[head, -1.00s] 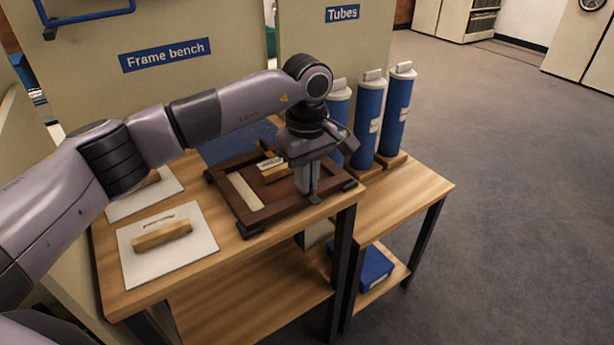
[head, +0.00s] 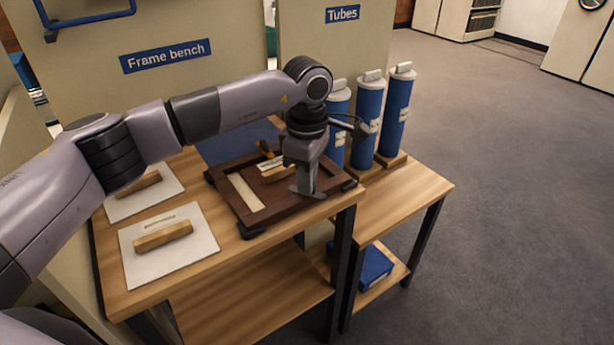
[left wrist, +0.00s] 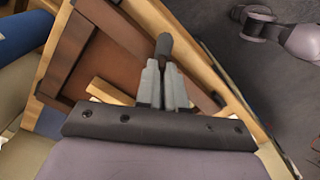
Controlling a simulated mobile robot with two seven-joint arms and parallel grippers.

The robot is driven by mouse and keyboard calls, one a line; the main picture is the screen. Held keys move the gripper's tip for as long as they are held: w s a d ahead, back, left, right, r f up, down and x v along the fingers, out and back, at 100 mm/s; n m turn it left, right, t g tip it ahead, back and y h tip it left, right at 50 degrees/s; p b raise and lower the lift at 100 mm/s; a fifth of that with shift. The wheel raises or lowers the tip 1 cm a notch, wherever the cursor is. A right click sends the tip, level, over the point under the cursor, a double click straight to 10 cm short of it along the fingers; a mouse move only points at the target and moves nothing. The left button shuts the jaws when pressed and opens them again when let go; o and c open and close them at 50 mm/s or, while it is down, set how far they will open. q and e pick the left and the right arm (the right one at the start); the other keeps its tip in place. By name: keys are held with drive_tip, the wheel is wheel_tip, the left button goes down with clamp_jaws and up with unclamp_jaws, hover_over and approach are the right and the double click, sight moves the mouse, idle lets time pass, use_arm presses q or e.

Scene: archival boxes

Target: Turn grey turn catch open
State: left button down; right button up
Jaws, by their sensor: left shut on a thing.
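A dark brown wooden frame (head: 288,212) lies on the frame bench, with a brown panel, a pale strip and a small wooden handle inside it; it also shows in the left wrist view (left wrist: 118,30). My left gripper (head: 306,190) points down at the frame's near right side. In the left wrist view, its fingers (left wrist: 165,80) are shut on the grey turn catch (left wrist: 164,44), whose dark rounded end sticks out past the fingertips. The fingers hide the rest of the catch, so its exact angle is hard to tell. My right gripper is not in view.
Two white boards with wooden handles (head: 163,236) (head: 140,184) lie on the left of the bench (head: 130,290). Several blue tubes (head: 367,122) stand close behind and right of the gripper. A blue box (head: 376,264) sits on the lower shelf. Open floor lies right.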

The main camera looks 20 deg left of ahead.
use_arm(q)
drive_tip(key=n, duration=0.6)
drive_tip(key=shift+r+p, duration=0.1)
drive_tip(key=shift+p, duration=0.25)
drive_tip(key=n, duration=0.5)
idle(0.4)
drive_tip(key=c, duration=1.2)
unclamp_jaws()
drive_tip(key=shift+c, duration=0.2)
wheel_tip(320, 180, up, 7)
drive_tip(key=shift+r, duration=0.1)
